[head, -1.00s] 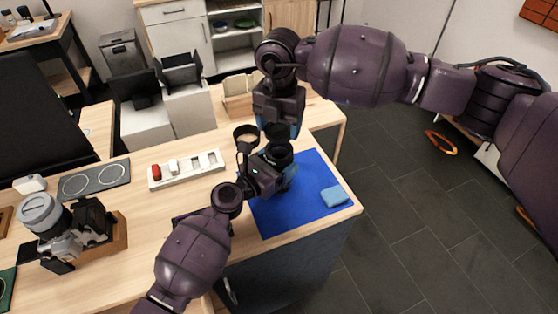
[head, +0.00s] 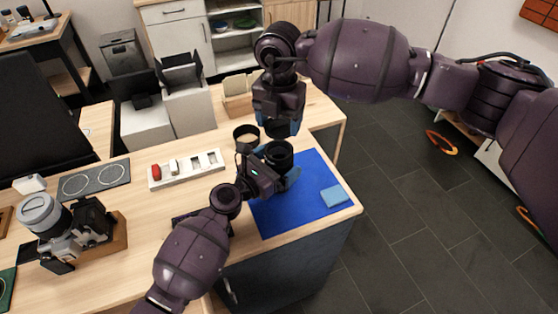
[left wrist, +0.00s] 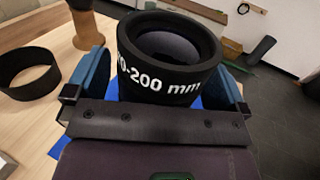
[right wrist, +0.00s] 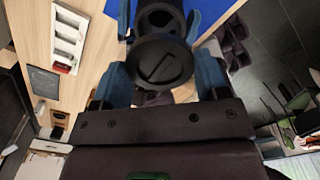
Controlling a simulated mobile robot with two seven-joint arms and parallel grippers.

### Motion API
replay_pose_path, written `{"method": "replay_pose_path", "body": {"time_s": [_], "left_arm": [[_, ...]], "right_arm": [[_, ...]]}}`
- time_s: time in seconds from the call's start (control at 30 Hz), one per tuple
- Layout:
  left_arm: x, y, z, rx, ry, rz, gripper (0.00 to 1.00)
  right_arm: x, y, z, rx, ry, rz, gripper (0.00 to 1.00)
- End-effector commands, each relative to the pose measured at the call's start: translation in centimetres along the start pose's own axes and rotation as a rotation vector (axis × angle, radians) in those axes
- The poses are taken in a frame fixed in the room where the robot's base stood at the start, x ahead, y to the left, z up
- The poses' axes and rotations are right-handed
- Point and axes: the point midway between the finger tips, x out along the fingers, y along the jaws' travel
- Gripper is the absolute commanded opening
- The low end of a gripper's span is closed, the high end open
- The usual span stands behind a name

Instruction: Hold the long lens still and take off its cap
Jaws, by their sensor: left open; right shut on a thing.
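The long lens (head: 279,153) stands upright on the blue mat, its dark front end up and uncovered. In the left wrist view the lens (left wrist: 165,75) shows white "200 mm" lettering and bare front glass. My left gripper (head: 274,174) is open, with its blue fingers on either side of the lens barrel. My right gripper (right wrist: 161,80) is shut on the round black cap (right wrist: 160,62), which carries a slanted mark. It holds the cap above the lens, apart from it. In the head view the cap is mostly hidden between the right fingers. The lens's lower part is hidden.
The blue mat (head: 290,216) bears a light blue cloth (head: 334,196). A black open ring (head: 246,133) stands left of the lens. A white tray (head: 187,178) with small items and a camera (head: 66,232) are farther left. The mat's front is clear.

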Motion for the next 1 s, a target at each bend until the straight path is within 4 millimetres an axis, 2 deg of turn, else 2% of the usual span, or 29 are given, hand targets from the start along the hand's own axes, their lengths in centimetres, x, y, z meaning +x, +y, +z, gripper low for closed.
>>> {"method": "replay_pose_path", "body": {"time_s": [0.17,0.4,0.6,0.8,1.0], "left_arm": [[-2.4,0.0,-0.1,0.0,0.002,0.002,1.0],[-7.1,0.0,-0.1,0.0,0.002,0.002,1.0],[-10.1,0.0,-0.1,-0.001,0.002,0.001,1.0],[-11.5,0.0,-0.1,0.0,0.001,0.001,1.0],[-11.7,0.0,0.0,0.0,0.001,0.001,1.0]], "right_arm": [[0.0,0.0,0.0,0.0,0.0,0.0,0.41],[0.0,0.0,0.0,0.0,0.0,0.0,0.41],[0.0,0.0,0.0,0.0,0.0,0.0,0.41],[0.0,0.0,0.0,0.0,0.0,0.0,0.41],[0.0,0.0,0.0,0.0,0.0,0.0,0.41]]}}
